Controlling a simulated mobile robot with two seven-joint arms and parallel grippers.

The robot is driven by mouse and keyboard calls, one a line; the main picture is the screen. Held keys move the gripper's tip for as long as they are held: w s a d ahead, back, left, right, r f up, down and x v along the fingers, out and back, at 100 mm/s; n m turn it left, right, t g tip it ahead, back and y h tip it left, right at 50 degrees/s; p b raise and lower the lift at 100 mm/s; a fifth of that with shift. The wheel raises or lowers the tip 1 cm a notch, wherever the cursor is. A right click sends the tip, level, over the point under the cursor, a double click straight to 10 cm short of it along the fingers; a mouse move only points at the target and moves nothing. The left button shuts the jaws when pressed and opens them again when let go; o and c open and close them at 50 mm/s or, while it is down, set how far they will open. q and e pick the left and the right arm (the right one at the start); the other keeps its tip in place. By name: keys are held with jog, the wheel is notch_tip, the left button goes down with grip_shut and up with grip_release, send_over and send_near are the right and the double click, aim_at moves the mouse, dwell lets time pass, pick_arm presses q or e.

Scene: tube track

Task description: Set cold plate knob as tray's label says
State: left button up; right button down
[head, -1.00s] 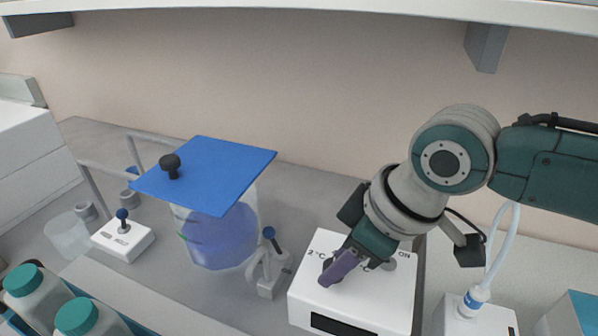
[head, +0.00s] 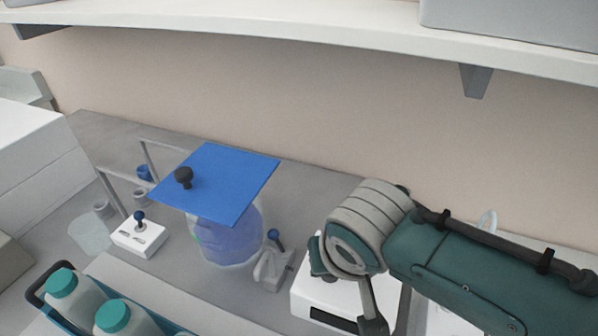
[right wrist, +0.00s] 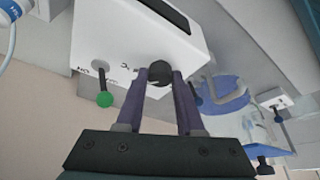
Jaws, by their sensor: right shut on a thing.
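The cold plate is a white box (head: 322,292) at the lower right of the head view, partly covered by my right arm. It also shows upside down in the right wrist view (right wrist: 105,35). There, the purple fingers of my right gripper (right wrist: 159,76) are shut on the round black knob (right wrist: 158,70) on its face. Dark markings beside the knob are too small to read. A green-tipped lever (right wrist: 104,99) sits beside it. The blue tray (head: 165,322) with teal-capped bottles stands at lower left in the head view; no label shows. My left gripper is out of view.
A blue lid (head: 225,180) with a black knob covers a clear vessel (head: 228,240) left of the cold plate. A small white switch box (head: 140,238) stands farther left. A white shelf (head: 300,28) overhangs the back wall.

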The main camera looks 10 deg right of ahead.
jog(key=shift+a+m+h, duration=0.1)
jog(key=shift+m+h, duration=0.3)
jog(key=shift+m, duration=0.4)
jog(key=c, duration=0.5)
grip_release()
jog(key=p+v, duration=0.3)
jog(key=v, duration=0.7)
jog(key=shift+p, duration=0.4)
